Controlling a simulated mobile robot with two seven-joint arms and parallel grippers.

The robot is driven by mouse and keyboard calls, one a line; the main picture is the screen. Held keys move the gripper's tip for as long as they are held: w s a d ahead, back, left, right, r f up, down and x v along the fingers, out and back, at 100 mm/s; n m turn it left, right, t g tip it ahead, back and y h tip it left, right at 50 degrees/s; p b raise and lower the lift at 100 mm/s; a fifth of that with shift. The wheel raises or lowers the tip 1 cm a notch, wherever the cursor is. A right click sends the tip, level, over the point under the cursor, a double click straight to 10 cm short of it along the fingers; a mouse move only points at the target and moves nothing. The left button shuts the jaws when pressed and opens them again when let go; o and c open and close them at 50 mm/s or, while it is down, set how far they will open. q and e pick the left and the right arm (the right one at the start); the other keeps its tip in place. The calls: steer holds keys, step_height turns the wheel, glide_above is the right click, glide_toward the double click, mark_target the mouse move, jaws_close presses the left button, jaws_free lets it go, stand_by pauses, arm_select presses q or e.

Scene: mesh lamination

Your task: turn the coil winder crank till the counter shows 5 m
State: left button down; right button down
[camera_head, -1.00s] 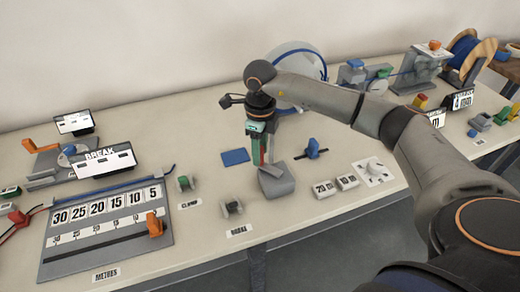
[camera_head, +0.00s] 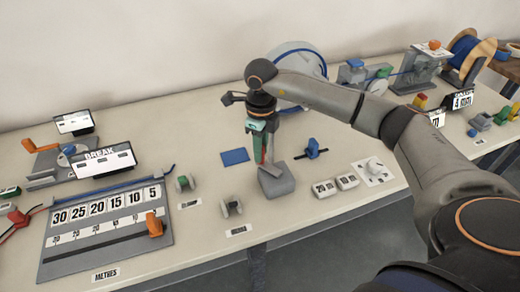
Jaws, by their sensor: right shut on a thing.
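The coil winder's large pale disc with blue markings (camera_head: 303,67) stands at the back, partly hidden behind my right arm. A grey block (camera_head: 279,184) with a flat grey crank (camera_head: 270,171) on top sits on the bench in front of it. My right gripper (camera_head: 264,158) points down and is shut on what appears to be the crank's handle; the fingers hide most of it. A white counter card (camera_head: 463,99) at the right seems to read 4, with small, blurred lettering; another card (camera_head: 438,118) beside it is partly covered by my arm. My left gripper is not in view.
A metre board (camera_head: 108,223) with an orange slider (camera_head: 154,225) lies at the left. A blue pad (camera_head: 235,157), a blue-handled part (camera_head: 312,148) and white number tiles (camera_head: 346,182) are near the block. A blue wire spool (camera_head: 470,50) stands back right.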

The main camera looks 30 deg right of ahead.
steer(key=shift+w+d+m, duration=0.1)
steer(key=shift+d+m, duration=0.35)
steer(key=shift+m, duration=0.55)
steer(key=shift+s+d+m, duration=0.1)
steer(key=shift+d+m, duration=0.4)
steer(key=shift+m, duration=0.5)
steer(key=shift+w+d+m, duration=0.1)
steer(key=shift+d+m, duration=0.35)
steer(key=shift+m, duration=0.55)
steer(key=c, duration=0.7)
jaws_free()
step_height(320, 180, up, 13)
steer(key=shift+f+b, duration=0.2)
steer(key=shift+b, duration=0.25)
